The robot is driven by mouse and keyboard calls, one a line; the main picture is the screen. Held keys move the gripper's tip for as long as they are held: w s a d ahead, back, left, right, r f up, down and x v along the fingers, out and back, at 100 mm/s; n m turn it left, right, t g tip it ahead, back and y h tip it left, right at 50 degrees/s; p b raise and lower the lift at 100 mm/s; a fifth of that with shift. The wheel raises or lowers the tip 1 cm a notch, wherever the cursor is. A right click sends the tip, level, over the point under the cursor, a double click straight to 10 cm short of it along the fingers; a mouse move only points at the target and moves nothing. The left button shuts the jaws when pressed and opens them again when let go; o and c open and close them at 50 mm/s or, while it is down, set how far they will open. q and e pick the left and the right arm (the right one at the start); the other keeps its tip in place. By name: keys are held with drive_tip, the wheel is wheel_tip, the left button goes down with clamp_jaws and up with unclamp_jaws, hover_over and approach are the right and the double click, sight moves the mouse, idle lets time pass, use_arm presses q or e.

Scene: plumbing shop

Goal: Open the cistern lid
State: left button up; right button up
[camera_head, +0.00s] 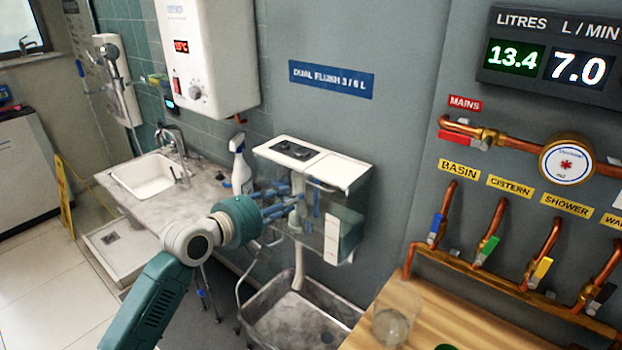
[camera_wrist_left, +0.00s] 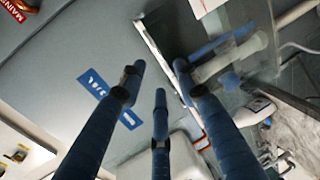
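The cistern (camera_head: 345,225) is a clear-walled tank on the grey wall, with pipes and blue fittings visible inside. Its white lid (camera_head: 345,171) lies flat across the top and has a dark button plate (camera_head: 293,150) on its left part. My left gripper (camera_head: 290,204) is at the front left of the cistern, below the lid's front edge. Its blue fingers overlap the tank in the head view, so I cannot tell whether they touch it. In the left wrist view the three fingers (camera_wrist_left: 160,95) are spread, with nothing held between them. My right gripper is not in view.
A white spray bottle (camera_head: 240,168) stands on the basin counter left of the cistern. A metal tub (camera_head: 262,310) is below. A wooden bench (camera_head: 440,318) with a clear glass jar (camera_head: 397,310) is at the lower right, under copper pipes with coloured valves.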

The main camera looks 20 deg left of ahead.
use_arm(q)
drive_tip(key=p, duration=0.2)
approach(326, 182)
drive_tip(key=x, duration=0.4)
drive_tip(key=shift+w+f, duration=0.15)
drive_tip(key=shift+w, duration=0.1)
clamp_jaws()
